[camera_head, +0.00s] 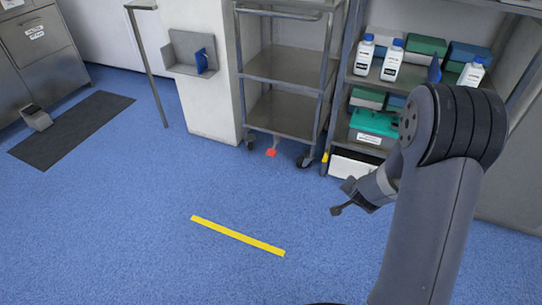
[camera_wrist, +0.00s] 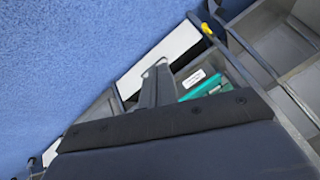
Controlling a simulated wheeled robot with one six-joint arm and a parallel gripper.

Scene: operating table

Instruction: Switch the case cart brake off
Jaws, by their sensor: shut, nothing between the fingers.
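The case cart (camera_head: 285,66) is a grey metal cart with open shelves and dark casters, standing by a white wall end at the upper middle of the head view. A small red pedal (camera_head: 271,152) sticks out low at its front, between the casters. My gripper (camera_head: 338,209) is shut and empty, in front of the shelf rack and to the lower right of the pedal, clearly apart from it. In the wrist view, my grey gripper (camera_wrist: 157,86) points away past a dark housing. I cannot make out the red pedal there.
A shelf rack (camera_head: 344,106) with bottles and boxes stands right of the cart; a yellow tab (camera_head: 325,157) is low on its post, also in the wrist view (camera_wrist: 207,29). A yellow floor strip (camera_head: 238,236) and dark mat (camera_head: 72,128) lie on open blue floor.

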